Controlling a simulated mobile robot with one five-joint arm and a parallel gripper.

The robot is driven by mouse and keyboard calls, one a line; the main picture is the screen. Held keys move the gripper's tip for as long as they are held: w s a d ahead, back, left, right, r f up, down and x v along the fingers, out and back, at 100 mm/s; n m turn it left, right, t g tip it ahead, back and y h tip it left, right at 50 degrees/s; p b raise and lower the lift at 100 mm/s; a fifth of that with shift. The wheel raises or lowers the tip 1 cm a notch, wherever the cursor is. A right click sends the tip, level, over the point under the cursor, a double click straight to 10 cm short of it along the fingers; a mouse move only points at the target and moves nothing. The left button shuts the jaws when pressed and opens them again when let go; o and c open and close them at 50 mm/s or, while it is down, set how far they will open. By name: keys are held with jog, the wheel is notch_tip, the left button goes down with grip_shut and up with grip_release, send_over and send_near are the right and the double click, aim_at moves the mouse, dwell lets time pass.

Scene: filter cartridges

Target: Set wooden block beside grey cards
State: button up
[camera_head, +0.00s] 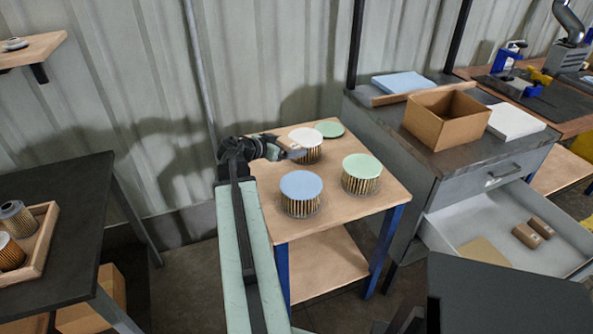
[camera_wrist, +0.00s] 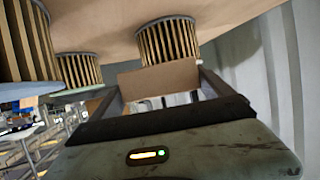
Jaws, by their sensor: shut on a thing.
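My gripper (camera_head: 288,152) is over the back left of the small wooden table, close to a white-topped filter cartridge (camera_head: 307,138). In the wrist view, my gripper (camera_wrist: 160,84) is shut on a flat-faced tan wooden block (camera_wrist: 158,79), which sits between the two fingers. The block cannot be made out in the head view. In the wrist view a pleated cartridge (camera_wrist: 168,42) shows just beyond the block; I cannot tell whether they touch. I cannot pick out any grey cards for certain in either view.
A blue-topped cartridge (camera_head: 301,192) and a green-topped one (camera_head: 361,174) stand on the small table (camera_head: 337,210), with a green disc (camera_head: 329,129) behind. To the right, a grey cabinet carries an open cardboard box (camera_head: 446,119); its open drawer (camera_head: 480,215) holds small brown blocks (camera_head: 527,236).

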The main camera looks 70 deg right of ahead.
notch_tip(320, 180, down, 8)
jog(key=b, duration=0.6)
jog(key=shift+r, duration=0.2)
jog(key=shift+f, duration=0.2)
jog(key=o, duration=1.3)
jog(key=shift+r, duration=0.1)
